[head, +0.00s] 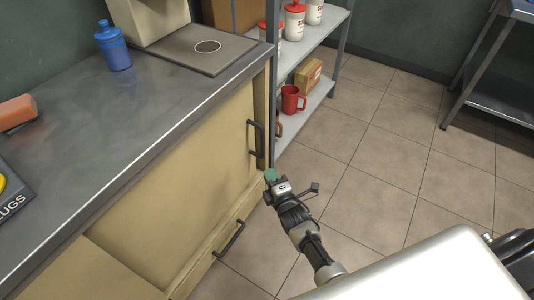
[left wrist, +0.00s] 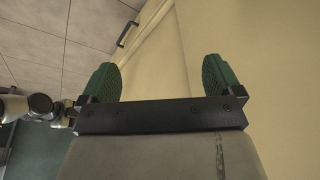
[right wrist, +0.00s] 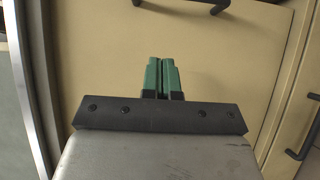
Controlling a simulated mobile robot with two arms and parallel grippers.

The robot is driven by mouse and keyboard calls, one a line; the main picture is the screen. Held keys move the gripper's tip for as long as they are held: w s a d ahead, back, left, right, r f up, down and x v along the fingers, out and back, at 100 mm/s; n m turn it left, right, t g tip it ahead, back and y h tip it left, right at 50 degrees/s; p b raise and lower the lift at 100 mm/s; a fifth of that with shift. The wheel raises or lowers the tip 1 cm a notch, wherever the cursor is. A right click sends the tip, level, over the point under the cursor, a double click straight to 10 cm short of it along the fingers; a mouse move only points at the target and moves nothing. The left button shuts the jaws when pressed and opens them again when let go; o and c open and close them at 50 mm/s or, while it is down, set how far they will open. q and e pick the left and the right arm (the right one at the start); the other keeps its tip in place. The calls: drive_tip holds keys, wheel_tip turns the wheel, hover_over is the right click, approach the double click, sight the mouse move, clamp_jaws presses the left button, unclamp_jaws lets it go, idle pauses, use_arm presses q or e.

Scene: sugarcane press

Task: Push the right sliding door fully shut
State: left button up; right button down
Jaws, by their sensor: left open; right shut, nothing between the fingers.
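The right sliding door (head: 195,160) is a beige panel in the cabinet front under the counter. A dark upright handle (head: 255,138) sits near its right end. Whether a gap is left at its edge I cannot tell. My right gripper (head: 271,176) has green fingertips shut together and empty, in front of the cabinet's right end, below the handle. In the right wrist view the fingers (right wrist: 165,77) stand before the beige panel, with the handle (right wrist: 182,3) at the top edge. My left gripper (left wrist: 162,76) is open and empty, facing beige cabinet panels; it is outside the head view.
A lower dark handle (head: 230,239) projects below the door. A metal shelf rack (head: 318,102) with a red mug (head: 292,99) stands just past the cabinet's right end. The counter (head: 130,120) overhangs the front.

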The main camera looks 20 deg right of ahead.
drive_tip(key=b, duration=0.4)
approach(263, 145)
drive_tip(key=w+a+r, duration=0.3)
drive_tip(key=w+a, duration=0.1)
drive_tip(key=w, duration=0.1)
drive_tip(key=shift+w+d, duration=0.8)
drive_tip(key=shift+d, duration=0.05)
use_arm(q)
drive_tip(key=w+d+r+t+h, duration=0.1)
drive_tip(key=w+d+r+t, duration=0.1)
drive_tip(key=w+t, duration=0.3)
drive_tip(key=shift+w+d+r+t, duration=0.2)
drive_tip(key=shift+w+r+t, duration=0.15)
drive_tip(key=shift+w, duration=0.4)
use_arm(e)
drive_tip(key=shift+w+d, duration=0.3)
drive_tip(key=shift+w, duration=0.1)
